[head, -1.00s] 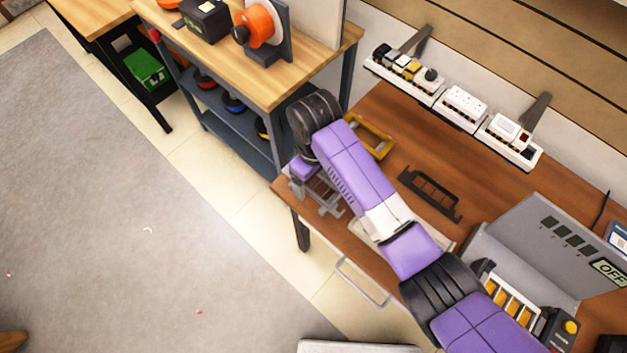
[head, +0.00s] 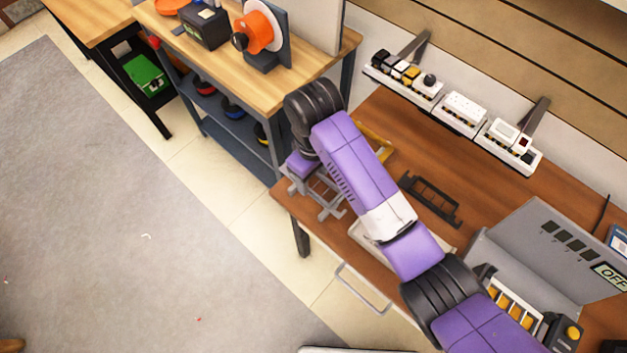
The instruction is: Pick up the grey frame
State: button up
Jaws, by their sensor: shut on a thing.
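The grey frame (head: 331,206) is at the left end of the brown worktable (head: 455,165), partly hidden by my arm. My gripper (head: 314,192) is shut on the frame, below the purple and black wrist. The fingertips are mostly hidden by the wrist. I cannot tell clearly how high the frame is above the tabletop.
A yellow frame (head: 385,151) lies behind my arm, mostly hidden. A black frame (head: 432,200) lies to the right. A grey machine (head: 560,245) stands at the right. White power strips (head: 460,113) line the back wall. A shelf bench (head: 270,88) stands at left.

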notch_tip(320, 180, up, 16)
jog(key=p, duration=0.4)
jog(key=shift+r, duration=0.1)
dwell(0.9)
